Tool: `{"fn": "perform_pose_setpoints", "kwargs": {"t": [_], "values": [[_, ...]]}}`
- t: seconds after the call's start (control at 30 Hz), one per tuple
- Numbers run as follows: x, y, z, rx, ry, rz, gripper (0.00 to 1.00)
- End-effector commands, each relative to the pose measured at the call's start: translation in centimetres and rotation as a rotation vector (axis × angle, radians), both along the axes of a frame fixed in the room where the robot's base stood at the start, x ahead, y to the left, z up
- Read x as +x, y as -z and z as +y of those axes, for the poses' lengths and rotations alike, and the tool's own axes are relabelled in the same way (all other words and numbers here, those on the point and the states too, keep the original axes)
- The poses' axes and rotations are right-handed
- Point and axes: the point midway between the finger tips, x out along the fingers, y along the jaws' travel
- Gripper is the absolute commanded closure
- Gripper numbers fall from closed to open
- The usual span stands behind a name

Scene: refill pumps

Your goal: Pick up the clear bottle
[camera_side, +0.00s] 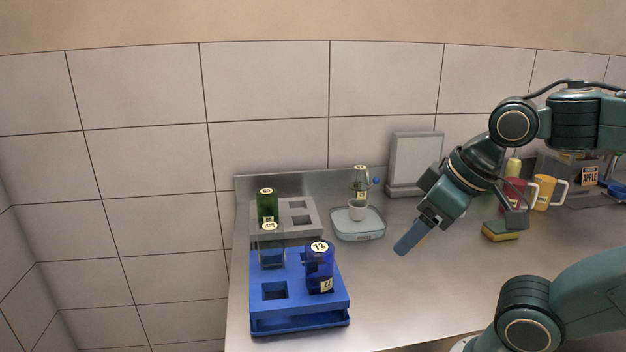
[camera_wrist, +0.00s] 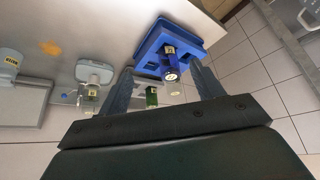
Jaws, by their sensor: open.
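A clear bottle (camera_side: 272,257) with a round label on top stands upright in the back left of the blue rack (camera_side: 300,305). A dark blue bottle (camera_side: 320,268) stands in the same rack to its right. My gripper (camera_side: 403,247) is open and empty, above the steel counter, to the right of the rack and apart from it. In the wrist view the blue rack (camera_wrist: 160,42) and blue bottle (camera_wrist: 169,66) show between the fingers. The clear bottle is hard to make out there.
A grey rack (camera_side: 300,228) with a green bottle (camera_side: 266,205) stands behind the blue rack. A sponge (camera_side: 500,231) and mugs (camera_side: 543,190) are at right. The front counter is free.

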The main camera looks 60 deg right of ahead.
Motion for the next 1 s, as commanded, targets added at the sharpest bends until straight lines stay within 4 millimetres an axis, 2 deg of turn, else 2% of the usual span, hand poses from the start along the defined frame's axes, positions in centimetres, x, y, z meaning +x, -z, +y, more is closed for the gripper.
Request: {"fn": "perform_pose_setpoints", "kwargs": {"t": [0.37, 0.57, 0.77, 1.0], "values": [[0.1, -0.1, 0.0, -0.002, -0.002, 0.001, 0.23], [1.2, -1.1, -0.4, -0.031, -0.036, 0.018, 0.23], [3.9, -3.3, -1.7, -0.099, -0.128, 0.062, 0.23], [8.6, -6.2, -4.3, -0.195, -0.293, 0.138, 0.23]]}}
